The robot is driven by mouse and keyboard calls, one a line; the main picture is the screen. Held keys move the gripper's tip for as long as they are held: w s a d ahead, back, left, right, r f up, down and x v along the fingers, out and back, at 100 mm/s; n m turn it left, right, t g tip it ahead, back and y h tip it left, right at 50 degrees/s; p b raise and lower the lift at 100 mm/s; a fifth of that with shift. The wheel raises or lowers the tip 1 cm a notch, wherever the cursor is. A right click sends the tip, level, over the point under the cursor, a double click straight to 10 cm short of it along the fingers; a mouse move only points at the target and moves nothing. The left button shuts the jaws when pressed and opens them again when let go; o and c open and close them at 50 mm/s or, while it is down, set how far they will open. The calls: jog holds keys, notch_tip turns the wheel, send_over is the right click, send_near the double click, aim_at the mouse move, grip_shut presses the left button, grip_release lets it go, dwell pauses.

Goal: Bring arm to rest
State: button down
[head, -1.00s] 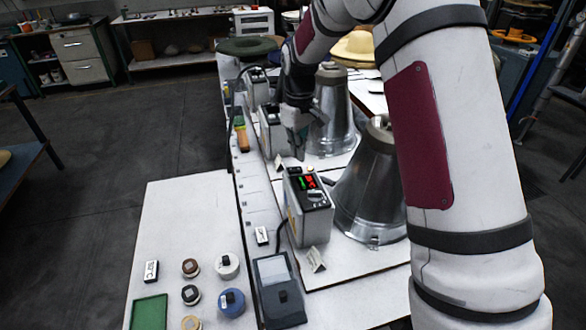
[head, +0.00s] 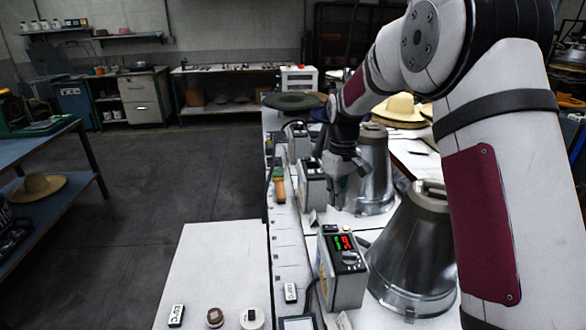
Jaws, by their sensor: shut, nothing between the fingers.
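My arm comes in from the upper right of the head view and bends down at the middle. My gripper (head: 338,190) points downward, shut and empty. It hangs over the long white bench, in front of the rear metal cone (head: 373,172) and close to the rear control box (head: 312,184) in the picture. I cannot tell whether it touches either. The near control box (head: 342,268) has a lit red and green display. The near metal cone (head: 418,250) stands to its right, partly behind my arm.
A white table (head: 215,262) at the front holds a small label and round pots. A straw hat (head: 398,108) and a dark green hat (head: 291,101) lie on the bench's far part. A blue table (head: 40,152) stands at left. The floor (head: 180,170) between is open.

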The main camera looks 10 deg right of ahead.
jog(key=s+r+m+t, duration=0.2)
jog(key=s+r+m, duration=0.1)
jog(key=s+r, duration=1.15)
jog(key=s+r+m+t, duration=0.1)
jog(key=s+m+t, duration=0.2)
jog(key=s, duration=1.7)
